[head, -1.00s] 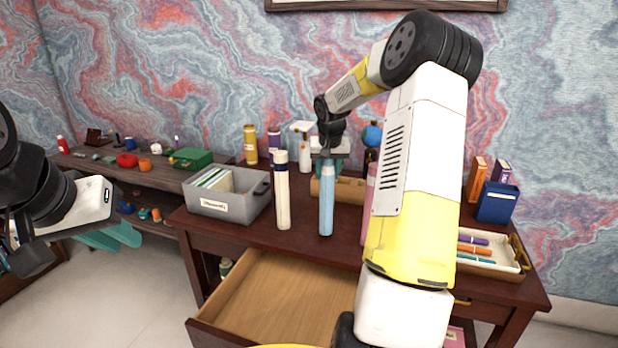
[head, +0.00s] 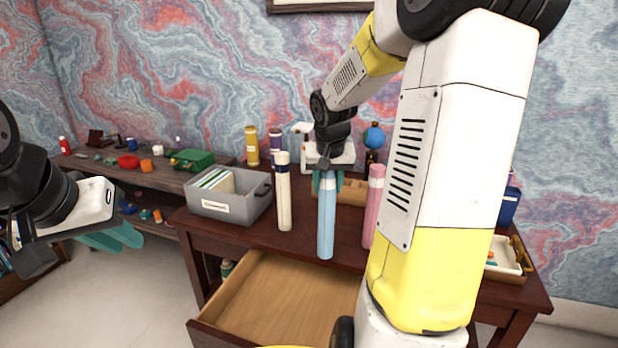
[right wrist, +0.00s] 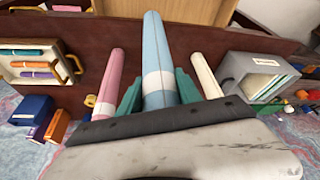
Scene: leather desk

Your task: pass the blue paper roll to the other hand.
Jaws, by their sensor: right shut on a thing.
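The blue paper roll (head: 326,228) stands out upright in the head view, near the desk's front edge, with a pale band near its upper part. It also shows in the right wrist view (right wrist: 155,45), between the teal fingers. My right gripper (head: 327,182) is shut on the roll's upper part, and its fingers (right wrist: 158,95) lie on both sides of it. I cannot tell whether the roll's lower end touches the desk. My left gripper (head: 112,238) is at the far left, away from the roll; its teal fingers show from the side, so its opening is unclear.
A cream roll (head: 283,200) stands left of the blue one and a pink roll (head: 373,200) right of it. A grey file box (head: 235,208) is on the desk's left. An open drawer (head: 275,300) juts out below. A tray (head: 518,262) sits at right.

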